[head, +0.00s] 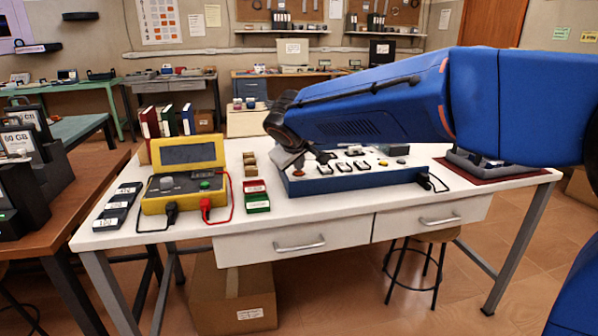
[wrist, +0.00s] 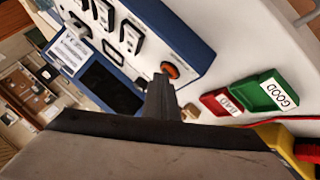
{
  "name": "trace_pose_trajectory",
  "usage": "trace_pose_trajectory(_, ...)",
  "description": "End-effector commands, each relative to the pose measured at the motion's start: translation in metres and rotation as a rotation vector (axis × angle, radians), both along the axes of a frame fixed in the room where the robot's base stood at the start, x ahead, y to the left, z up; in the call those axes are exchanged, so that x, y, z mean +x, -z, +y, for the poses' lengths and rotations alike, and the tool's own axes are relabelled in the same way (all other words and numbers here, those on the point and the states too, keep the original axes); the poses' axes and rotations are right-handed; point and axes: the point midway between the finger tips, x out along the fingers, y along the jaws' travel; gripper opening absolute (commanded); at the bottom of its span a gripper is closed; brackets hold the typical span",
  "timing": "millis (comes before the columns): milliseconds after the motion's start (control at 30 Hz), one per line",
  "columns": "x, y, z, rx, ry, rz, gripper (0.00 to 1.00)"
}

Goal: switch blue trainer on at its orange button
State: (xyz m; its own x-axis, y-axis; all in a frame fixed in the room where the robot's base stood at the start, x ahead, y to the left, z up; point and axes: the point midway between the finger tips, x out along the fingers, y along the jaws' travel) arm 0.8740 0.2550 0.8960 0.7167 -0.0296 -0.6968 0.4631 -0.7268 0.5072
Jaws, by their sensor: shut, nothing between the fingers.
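The blue trainer (head: 352,181) lies on the white table, with several switches on its pale top panel. Its orange button (head: 298,172) is at the panel's left front corner in the head view. My gripper (head: 297,161) is just above that corner. In the wrist view my gripper (wrist: 161,80) is shut and empty, its tips right beside the button. I cannot tell whether they touch it.
A yellow meter (head: 183,156) with cables stands left of the trainer. Between them lie a red BAD tray (head: 254,187) and a green GOOD tray (head: 258,205). A grey device (head: 470,165) sits on a dark red mat at the right. The table's front right is clear.

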Motion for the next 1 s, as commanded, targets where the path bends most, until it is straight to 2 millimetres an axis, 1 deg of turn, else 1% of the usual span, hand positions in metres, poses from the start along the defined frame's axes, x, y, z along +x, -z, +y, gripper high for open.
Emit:
trace_pose_trajectory(300,0.000,0.000,0.000,0.000,0.000,0.000,0.00)
trace_pose_trajectory(600,0.000,-0.009,0.000,0.001,0.000,-0.001,0.00)
trace_pose_trajectory(867,0.000,-0.010,0.000,0.001,0.001,0.000,0.00)
trace_pose_trajectory(1000,0.000,-0.017,0.000,0.000,0.000,-0.001,0.00)
